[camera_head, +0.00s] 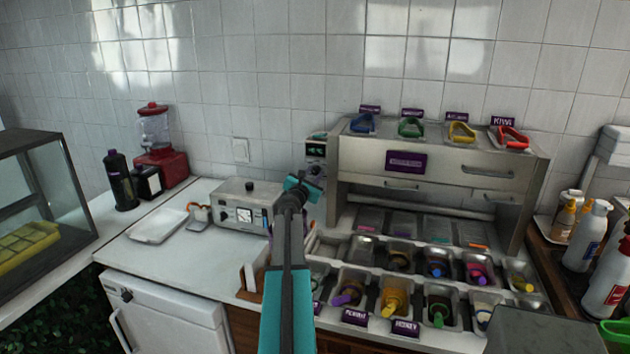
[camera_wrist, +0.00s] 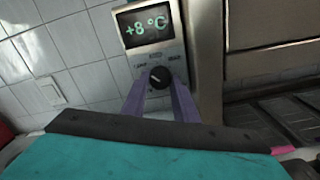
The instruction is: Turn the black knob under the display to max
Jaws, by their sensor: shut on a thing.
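The display (camera_wrist: 146,24) in the wrist view reads +8 °C in green digits on a grey metal panel. The black knob (camera_wrist: 158,76) sits just under it, round with a pale pointer mark that points roughly upward. The purple-grey fingers of my gripper (camera_wrist: 159,88) reach up to the knob, one on each side, and are shut on it. In the head view the display (camera_head: 316,151) is on the narrow panel at the left end of the steel topping station. My gripper (camera_head: 305,179) is at the panel, and the exact finger contact is too small to see there.
The topping station (camera_head: 440,165) stands right of the panel, with several coloured-handled tools on top and topping trays below. A silver appliance (camera_head: 243,203) stands close on the left. A white tray (camera_head: 158,226) and a red dispenser (camera_head: 160,155) are farther left. Tiled wall lies behind.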

